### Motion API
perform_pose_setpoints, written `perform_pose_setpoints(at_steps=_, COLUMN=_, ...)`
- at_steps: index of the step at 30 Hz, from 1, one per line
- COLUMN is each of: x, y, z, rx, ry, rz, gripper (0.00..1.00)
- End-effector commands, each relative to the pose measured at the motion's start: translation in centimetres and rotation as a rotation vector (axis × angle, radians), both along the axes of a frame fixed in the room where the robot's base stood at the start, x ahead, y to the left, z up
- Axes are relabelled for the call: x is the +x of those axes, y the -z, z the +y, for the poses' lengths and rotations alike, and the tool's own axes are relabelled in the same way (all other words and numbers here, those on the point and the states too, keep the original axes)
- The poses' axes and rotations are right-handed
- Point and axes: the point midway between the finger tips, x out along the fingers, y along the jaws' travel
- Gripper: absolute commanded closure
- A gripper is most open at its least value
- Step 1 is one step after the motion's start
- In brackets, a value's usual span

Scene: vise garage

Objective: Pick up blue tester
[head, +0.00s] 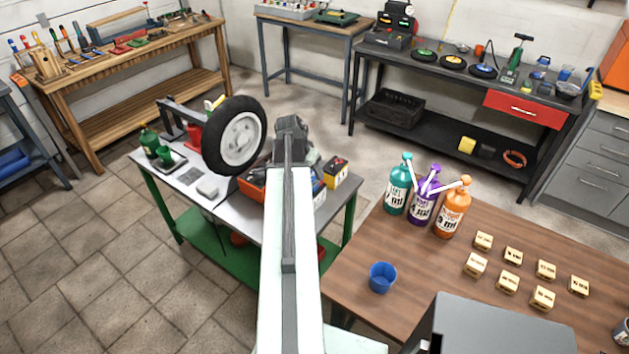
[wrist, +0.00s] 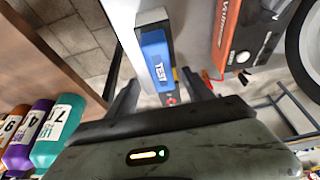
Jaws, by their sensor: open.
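The blue tester (wrist: 155,60), marked TEST, lies on a light bench top in the wrist view, with a dark body beside its blue face. My gripper (wrist: 160,82) is open, with one dark finger on each side of the tester's near end. The tester is not held, and I cannot tell whether either finger touches it. In the head view my gripper (head: 290,133) is over the green-framed bench (head: 222,204); its fingertips are hidden. My arm covers part of the bench there.
An orange and black box (wrist: 247,38) stands right of the tester, with a wheel (head: 234,136) beyond. A yellow and black box (head: 336,172) is on the bench. The wooden table (head: 400,255) carries several bottles, a blue cup (head: 382,277) and small blocks.

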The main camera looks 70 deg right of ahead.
Motion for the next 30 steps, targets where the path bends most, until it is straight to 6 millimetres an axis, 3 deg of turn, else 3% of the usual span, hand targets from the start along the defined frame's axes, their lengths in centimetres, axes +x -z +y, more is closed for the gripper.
perform_pose_setpoints(at_steps=4, x=-0.1, y=2.3, z=-0.7, rx=0.000, ry=0.000, rz=0.000, gripper=0.40)
perform_pose_setpoints(at_steps=11, x=-0.3, y=3.0, z=-1.0, rx=0.001, ry=-0.001, rz=0.000, gripper=0.40)
perform_pose_setpoints(at_steps=19, x=-0.8, y=7.2, z=-2.4, rx=0.001, ry=-0.002, rz=0.000, gripper=0.40)
perform_pose_setpoints(at_steps=26, x=-0.9, y=7.0, z=-2.5, rx=0.001, ry=-0.002, rz=0.000, gripper=0.40)
perform_pose_setpoints(at_steps=27, x=-0.9, y=7.0, z=-2.5, rx=0.001, ry=-0.002, rz=0.000, gripper=0.43)
perform_pose_setpoints(at_steps=30, x=-0.9, y=7.0, z=-2.5, rx=0.001, ry=-0.002, rz=0.000, gripper=0.71)
